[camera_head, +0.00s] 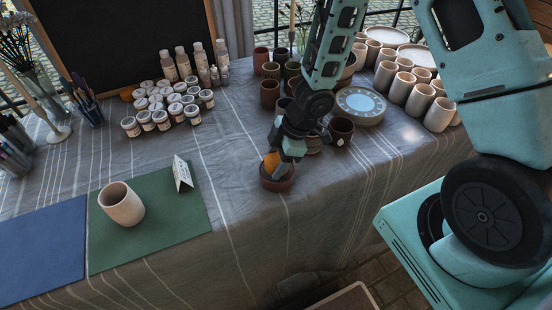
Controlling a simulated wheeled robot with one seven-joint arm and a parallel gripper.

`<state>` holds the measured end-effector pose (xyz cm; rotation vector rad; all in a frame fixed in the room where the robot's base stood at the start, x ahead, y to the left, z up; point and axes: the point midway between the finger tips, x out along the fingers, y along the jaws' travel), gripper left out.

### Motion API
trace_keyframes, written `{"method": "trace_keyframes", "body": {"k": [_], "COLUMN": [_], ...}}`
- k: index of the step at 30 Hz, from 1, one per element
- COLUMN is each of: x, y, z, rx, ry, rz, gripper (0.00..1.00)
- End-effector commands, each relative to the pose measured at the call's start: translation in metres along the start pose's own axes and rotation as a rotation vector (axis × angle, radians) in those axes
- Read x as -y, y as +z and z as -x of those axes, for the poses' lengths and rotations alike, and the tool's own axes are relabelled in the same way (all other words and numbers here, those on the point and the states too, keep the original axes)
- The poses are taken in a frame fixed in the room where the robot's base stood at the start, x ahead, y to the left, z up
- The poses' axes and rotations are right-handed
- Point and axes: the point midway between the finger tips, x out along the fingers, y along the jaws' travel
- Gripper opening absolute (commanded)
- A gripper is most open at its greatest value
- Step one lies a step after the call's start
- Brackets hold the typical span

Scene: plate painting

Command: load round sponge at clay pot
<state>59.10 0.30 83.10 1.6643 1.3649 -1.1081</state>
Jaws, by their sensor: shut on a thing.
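My gripper (282,152) points down over a small reddish-brown clay pot (277,184) near the table's front edge. It is shut on the orange round sponge (271,162). The sponge sits at the pot's mouth, with its lower part hidden by the rim. I cannot tell whether it touches the paint or the inside of the pot. The fingertips are partly hidden by the gripper body and the sponge.
A pale cup (121,204) stands on a green mat (176,223) beside a folded white card (182,174). A blue mat (42,254) lies at left. Paint jars (162,119) stand behind. Dark pots (269,95), a turntable (360,106) and pale cups (420,98) crowd the right.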

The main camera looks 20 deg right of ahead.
Motion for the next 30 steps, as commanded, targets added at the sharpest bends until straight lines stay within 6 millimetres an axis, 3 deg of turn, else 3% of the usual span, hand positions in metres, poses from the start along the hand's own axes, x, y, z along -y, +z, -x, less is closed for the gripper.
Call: {"method": "trace_keyframes", "body": {"k": [13,30], "x": [0.001,0.000], "y": [0.001,-0.015], "z": [0.000,0.038], "rx": [0.003,0.001], "ry": [-0.003,-0.001], "rz": [-0.002,-0.001], "gripper": [0.38,0.38]}}
